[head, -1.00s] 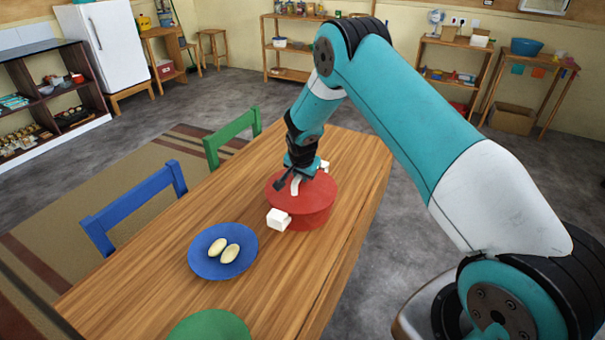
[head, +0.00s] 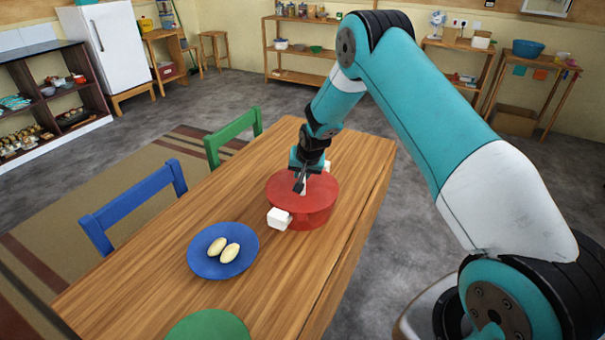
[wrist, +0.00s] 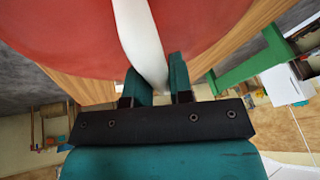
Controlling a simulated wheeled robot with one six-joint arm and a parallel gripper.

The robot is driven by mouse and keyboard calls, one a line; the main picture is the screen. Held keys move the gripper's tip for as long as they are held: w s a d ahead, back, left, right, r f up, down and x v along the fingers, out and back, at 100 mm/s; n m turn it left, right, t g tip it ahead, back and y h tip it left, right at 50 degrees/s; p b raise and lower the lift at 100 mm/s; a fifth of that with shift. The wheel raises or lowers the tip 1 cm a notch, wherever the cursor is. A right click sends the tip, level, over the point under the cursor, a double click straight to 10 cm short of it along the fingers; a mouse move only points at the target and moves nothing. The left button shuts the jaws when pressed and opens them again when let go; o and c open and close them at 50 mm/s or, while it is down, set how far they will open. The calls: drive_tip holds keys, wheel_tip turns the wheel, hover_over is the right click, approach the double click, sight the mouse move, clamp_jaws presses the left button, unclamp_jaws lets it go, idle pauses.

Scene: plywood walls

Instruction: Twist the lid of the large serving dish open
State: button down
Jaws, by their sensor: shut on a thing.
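The large serving dish (head: 312,218) is round and red with white side handles, and stands on the wooden table. Its red lid (head: 284,190) sits on top, looking level, with a white handle across it. My gripper (head: 301,186) is above the lid, reaching down to that handle. In the wrist view the white lid handle (wrist: 140,40) runs between the two teal fingers of my gripper (wrist: 162,82), which are shut on it. The red lid (wrist: 70,35) fills the top of that view. The arm hides part of the handle in the head view.
A blue plate (head: 205,262) with two pale oval pieces is on the table (head: 150,285) in front of the dish. A green plate (head: 208,328) is at the near edge. A blue chair (head: 135,200) and a green chair (head: 233,137) stand along the left side.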

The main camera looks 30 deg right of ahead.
idle(0.3)
drive_tip(key=shift+n+y+b, duration=0.35)
drive_tip(key=shift+n+y, duration=0.05)
drive_tip(key=shift+n, duration=0.5)
drive_tip(key=c, duration=0.9)
unclamp_jaws()
drive_tip(key=shift+r, duration=0.1)
